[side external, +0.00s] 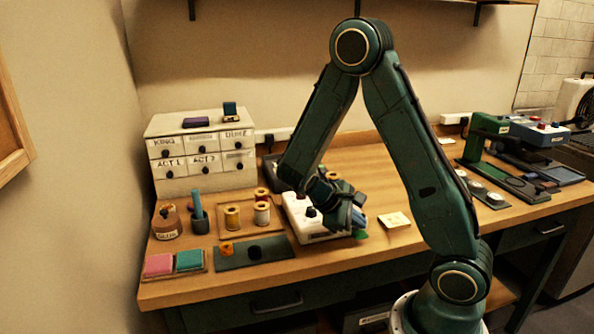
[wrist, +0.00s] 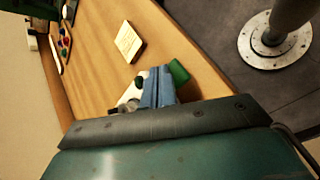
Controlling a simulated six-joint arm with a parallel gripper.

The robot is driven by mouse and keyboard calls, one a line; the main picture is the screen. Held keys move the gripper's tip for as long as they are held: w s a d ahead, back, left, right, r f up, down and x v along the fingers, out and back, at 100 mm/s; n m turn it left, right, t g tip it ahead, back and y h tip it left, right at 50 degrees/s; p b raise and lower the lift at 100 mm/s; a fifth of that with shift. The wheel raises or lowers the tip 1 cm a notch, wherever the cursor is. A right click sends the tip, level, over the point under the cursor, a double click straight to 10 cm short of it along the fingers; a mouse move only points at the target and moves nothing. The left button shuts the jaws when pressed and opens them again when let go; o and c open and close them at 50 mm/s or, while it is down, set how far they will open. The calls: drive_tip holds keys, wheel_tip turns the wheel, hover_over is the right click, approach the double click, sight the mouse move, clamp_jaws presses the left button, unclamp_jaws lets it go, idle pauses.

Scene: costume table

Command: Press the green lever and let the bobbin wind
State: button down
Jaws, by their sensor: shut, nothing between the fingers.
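The white winder box (side external: 299,222) stands near the middle of the table, with a black knob (side external: 310,212) on its face. The green lever (side external: 361,235) shows at its right end, just below my gripper (side external: 359,220). In the wrist view the green lever (wrist: 178,72) is right beside the blue fingertips of my gripper (wrist: 158,88). The fingers are shut with nothing between them. I cannot tell whether they touch the lever. A white part of the winder (wrist: 130,95) shows left of the fingers. My arm hides much of the winder, and I cannot make out the bobbin for sure.
Thread spools (side external: 232,216) stand on a tray left of the winder. A dark green mat (side external: 240,262) lies in front of them. A cream card (side external: 394,220) lies right of the winder, with bare wood around it. A green machine (side external: 488,135) stands at the far right.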

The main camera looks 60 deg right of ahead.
sight(355, 234)
drive_tip(key=shift+f, duration=1.35)
idle(2.0)
idle(0.3)
drive_tip(key=shift+r, duration=1.35)
drive_tip(key=shift+r, duration=0.1)
drive_tip(key=shift+r, duration=2.4)
drive_tip(key=shift+a+r, duration=0.1)
drive_tip(key=s+a+r+t+y, duration=0.2)
drive_tip(key=a+r+t, duration=0.3)
drive_tip(key=a, duration=0.4)
drive_tip(key=s+a+r+m+t+y, duration=0.1)
drive_tip(key=s+a+r+t+y, duration=0.1)
drive_tip(key=a+r+t+y, duration=0.3)
drive_tip(key=a+r+t, duration=0.1)
drive_tip(key=a+r, duration=0.2)
drive_tip(key=a, duration=0.1)
drive_tip(key=shift+s+t, duration=0.25)
drive_tip(key=shift+t, duration=0.05)
